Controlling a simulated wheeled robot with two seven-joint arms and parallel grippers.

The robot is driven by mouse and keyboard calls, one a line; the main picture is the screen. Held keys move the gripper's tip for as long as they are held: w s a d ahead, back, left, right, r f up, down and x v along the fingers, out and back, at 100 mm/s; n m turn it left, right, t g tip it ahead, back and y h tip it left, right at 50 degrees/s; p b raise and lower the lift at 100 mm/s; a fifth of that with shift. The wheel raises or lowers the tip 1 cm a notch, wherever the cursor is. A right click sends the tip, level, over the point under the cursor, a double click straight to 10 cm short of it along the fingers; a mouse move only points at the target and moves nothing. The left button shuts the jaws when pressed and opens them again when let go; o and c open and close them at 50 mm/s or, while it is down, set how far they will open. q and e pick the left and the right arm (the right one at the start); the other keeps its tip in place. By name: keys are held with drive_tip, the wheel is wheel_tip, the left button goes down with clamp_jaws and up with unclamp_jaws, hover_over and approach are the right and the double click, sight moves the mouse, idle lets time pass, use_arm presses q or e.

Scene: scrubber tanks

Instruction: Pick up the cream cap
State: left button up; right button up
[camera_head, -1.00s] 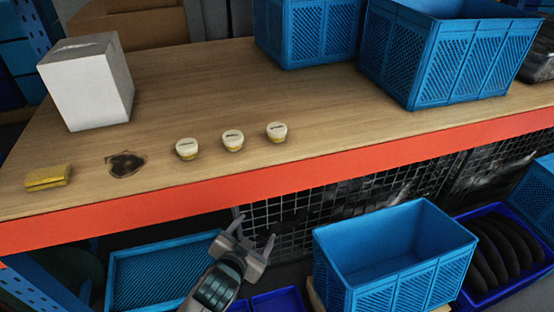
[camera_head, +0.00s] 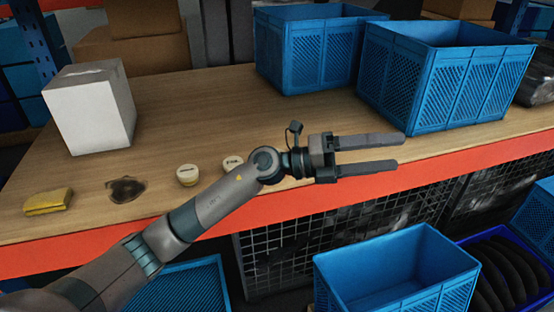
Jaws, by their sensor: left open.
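Two cream caps with yellowish lower edges show on the wooden table: the left cap (camera_head: 187,174) and another cap (camera_head: 233,163) to its right, partly covered by my arm. A third cap is hidden behind my wrist. My left gripper (camera_head: 400,152) reaches over the table's front edge to the right of the caps. Its two fingers point right and are apart, with nothing between them. My right gripper is not in the view.
Blue crates (camera_head: 445,75) stand at the back right. Another blue crate (camera_head: 395,280) is below the orange table edge (camera_head: 510,150).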

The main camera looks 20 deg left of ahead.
use_arm(q)
drive_tip(key=w+a+f+m+g+y, duration=0.2)
drive_tip(key=w+a+f+m+y, duration=0.35)
drive_tip(key=a+y, duration=0.35)
drive_tip(key=w+a+r+n+y, duration=0.1)
drive_tip(key=w+a+y, duration=0.1)
drive_tip(key=a, duration=0.4)
drive_tip(key=w+a+r+n+y, duration=0.1)
drive_tip(key=w+a+r+y, duration=0.1)
drive_tip(key=a+y, duration=0.2)
drive_tip(key=w+a+r+n+y, duration=0.1)
drive_tip(key=w+a+r+y, duration=0.1)
drive_tip(key=a, duration=0.8)
drive_tip(key=shift+a+t+y, duration=0.25)
drive_tip(key=shift+t+y, duration=0.05)
drive_tip(key=shift+y, duration=0.6)
drive_tip(key=shift+f, duration=0.1)
